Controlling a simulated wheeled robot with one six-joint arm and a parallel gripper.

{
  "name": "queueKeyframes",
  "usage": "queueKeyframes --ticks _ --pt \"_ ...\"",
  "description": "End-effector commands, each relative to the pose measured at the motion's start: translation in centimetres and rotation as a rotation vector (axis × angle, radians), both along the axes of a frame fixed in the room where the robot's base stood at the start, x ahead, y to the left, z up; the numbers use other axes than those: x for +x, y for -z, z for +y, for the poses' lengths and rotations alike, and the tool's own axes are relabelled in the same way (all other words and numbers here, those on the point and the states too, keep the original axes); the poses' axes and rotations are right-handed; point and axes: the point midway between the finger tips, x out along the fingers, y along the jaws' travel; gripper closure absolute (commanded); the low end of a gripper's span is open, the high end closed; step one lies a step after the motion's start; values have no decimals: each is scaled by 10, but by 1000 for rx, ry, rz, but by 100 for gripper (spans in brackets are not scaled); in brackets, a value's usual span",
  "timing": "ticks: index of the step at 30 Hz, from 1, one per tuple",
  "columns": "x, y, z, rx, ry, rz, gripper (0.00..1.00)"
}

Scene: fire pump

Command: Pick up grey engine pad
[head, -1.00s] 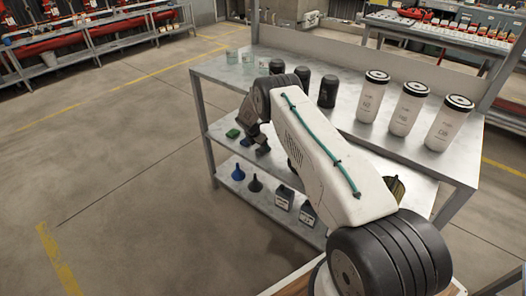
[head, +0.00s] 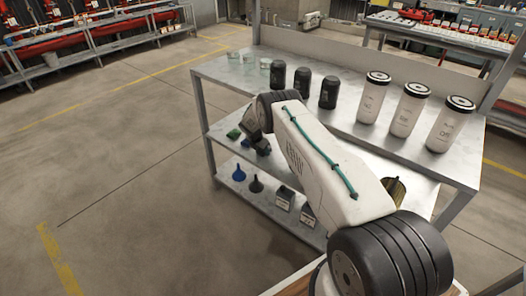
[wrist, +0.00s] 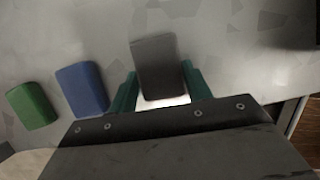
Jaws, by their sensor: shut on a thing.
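The grey engine pad (wrist: 157,62) is a dark grey block in the middle of the wrist view. My gripper (wrist: 160,74) is shut on it, with one teal finger along each side. In the head view the green pad (head: 234,134) shows on the middle shelf, beside my wrist. The grey pad and my fingers cannot be made out there.
Blue (head: 238,173) and dark (head: 256,184) funnels and dark boxes (head: 284,198) stand on the lower shelf (head: 228,180). Above, the bench top (head: 228,74) holds glass jars, several black canisters (head: 328,92) and white bottles (head: 376,96). The floor to the left is clear.

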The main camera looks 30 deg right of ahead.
Motion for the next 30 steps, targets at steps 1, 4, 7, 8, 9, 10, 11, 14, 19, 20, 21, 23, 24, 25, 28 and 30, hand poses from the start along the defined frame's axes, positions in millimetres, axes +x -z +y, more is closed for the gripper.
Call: queueKeyframes --ticks 1,4,7,8,9,10,11,14,19,20,21,23,24,25,28,30 --pt "0 -1 0 0 0 0 73" --pt "0 -5 0 0 0 0 73" --pt "1 -15 0 -1 0 -1 73" --pt "1 -19 0 0 -1 -2 73" --pt "-2 -15 10 0 -4 3 73" --pt "-4 -16 16 0 -3 3 73" --pt "-6 -16 23 0 -5 3 73" --pt "-13 -16 48 0 -6 2 73" --pt "-25 -16 92 0 -5 1 73" --pt "-28 -15 100 -1 -6 2 73" --pt "-31 -15 109 -1 -5 2 73" --pt "-34 -16 123 0 -4 1 73" --pt "-37 -16 131 0 -4 1 73" --pt "-39 -16 137 -1 -5 2 73" --pt "-44 -15 153 0 -4 1 73" --pt "-46 -15 162 0 -2 0 73"
